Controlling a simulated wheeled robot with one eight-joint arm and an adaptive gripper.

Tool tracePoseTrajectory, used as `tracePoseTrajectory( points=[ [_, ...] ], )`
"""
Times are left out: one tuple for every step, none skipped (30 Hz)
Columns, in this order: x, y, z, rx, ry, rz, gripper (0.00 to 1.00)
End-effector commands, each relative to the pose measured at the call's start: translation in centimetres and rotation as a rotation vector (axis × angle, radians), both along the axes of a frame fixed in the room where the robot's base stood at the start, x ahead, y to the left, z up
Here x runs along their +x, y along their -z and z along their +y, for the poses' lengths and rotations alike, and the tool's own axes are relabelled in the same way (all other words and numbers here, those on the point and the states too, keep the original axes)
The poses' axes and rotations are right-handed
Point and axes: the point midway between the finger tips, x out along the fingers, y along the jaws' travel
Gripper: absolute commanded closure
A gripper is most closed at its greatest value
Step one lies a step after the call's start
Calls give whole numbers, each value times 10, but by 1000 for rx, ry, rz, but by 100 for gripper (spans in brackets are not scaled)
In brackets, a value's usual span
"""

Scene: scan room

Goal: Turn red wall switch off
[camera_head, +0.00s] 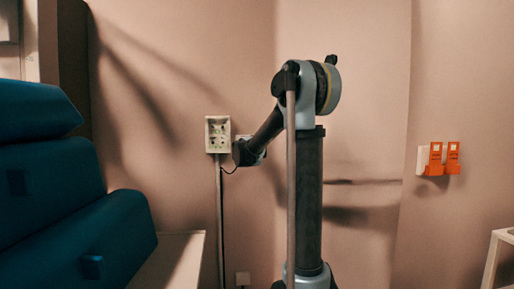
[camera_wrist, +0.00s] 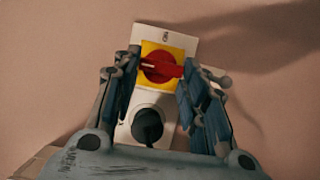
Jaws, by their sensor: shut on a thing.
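The red wall switch (camera_wrist: 163,68) is a round red knob on a yellow square plate (camera_wrist: 149,47), in the upper middle of the wrist view. Its grip bar lies roughly crosswise in the picture, with a pale mark toward its left end. My gripper (camera_wrist: 159,73) has one finger on each side of the knob and is shut on it. The fingers cover parts of the yellow plate's sides. In the head view my gripper (camera_head: 246,152) is at the wall, and the knob is hidden there.
Below the switch, on the same white panel (camera_wrist: 180,26), is a round socket with a black plug (camera_wrist: 147,125). A white multi-socket box (camera_head: 218,134) is just left of my gripper. A blue padded seat (camera_head: 75,235) stands at left. Orange holders (camera_head: 435,160) hang on the right wall.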

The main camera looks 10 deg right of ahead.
Motion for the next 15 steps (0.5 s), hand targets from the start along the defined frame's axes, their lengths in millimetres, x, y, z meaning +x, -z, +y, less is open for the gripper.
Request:
tracePoseTrajectory(
  points=[
    [-1,3,2,-1,-4,1,84],
    [-1,3,2,-3,-4,1,84],
    [-1,3,2,-5,-4,1,84],
    [-1,3,2,-6,-4,0,84],
    [-1,3,2,-7,-4,1,84],
    [-1,3,2,-7,-4,1,84],
    [-1,3,2,-7,-4,1,84],
    [-1,3,2,-7,-4,1,84],
    [-1,3,2,-7,-4,1,84],
    [-1,3,2,-7,-4,1,84],
    [-1,3,2,-7,-4,1,84],
    [-1,3,2,-6,-4,1,84],
    [-1,3,2,-6,-4,1,84],
    [-1,3,2,-6,-4,1,84],
    [-1,3,2,-6,-4,1,51]
  ],
)
